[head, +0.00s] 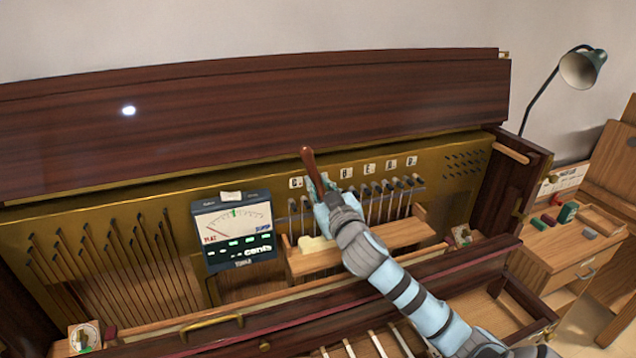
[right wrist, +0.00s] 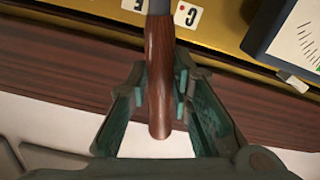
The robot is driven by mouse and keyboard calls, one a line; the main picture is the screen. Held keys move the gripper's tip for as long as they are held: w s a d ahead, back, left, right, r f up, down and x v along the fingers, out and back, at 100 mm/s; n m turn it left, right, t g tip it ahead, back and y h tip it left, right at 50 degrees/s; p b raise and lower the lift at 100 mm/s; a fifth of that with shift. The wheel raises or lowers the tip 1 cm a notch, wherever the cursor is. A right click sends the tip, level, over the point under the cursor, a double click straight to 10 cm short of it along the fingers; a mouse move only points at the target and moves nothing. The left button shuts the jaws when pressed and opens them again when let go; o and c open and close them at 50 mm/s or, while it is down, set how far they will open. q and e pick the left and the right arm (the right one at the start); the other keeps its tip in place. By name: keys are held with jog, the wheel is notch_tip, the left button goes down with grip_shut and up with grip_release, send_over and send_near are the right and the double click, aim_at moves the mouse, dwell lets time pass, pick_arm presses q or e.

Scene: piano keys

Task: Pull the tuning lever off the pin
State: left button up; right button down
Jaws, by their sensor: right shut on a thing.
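The tuning lever has a reddish-brown wooden handle (head: 308,160) that stands up and leans a little left in front of the brass pin plate (head: 455,185). My right gripper (head: 322,192) is shut on the lever. In the right wrist view the lever handle (right wrist: 159,90) lies between the two fingers of the gripper (right wrist: 162,78), and a grey metal shaft (right wrist: 160,7) leads out of the frame. The lever's head and its pin are hidden in both views, so I cannot tell whether they touch. My left gripper is not in view.
A tuner meter (head: 233,230) stands left of my right arm. Letter labels (head: 369,168) and several pins and strings line the plate. A wooden rail (head: 400,235) lies below. A side desk (head: 570,250) with a lamp (head: 582,68) stands at the right.

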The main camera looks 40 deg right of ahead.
dwell(0.3)
jog(key=p+v, duration=0.1)
jog(key=v, duration=0.5)
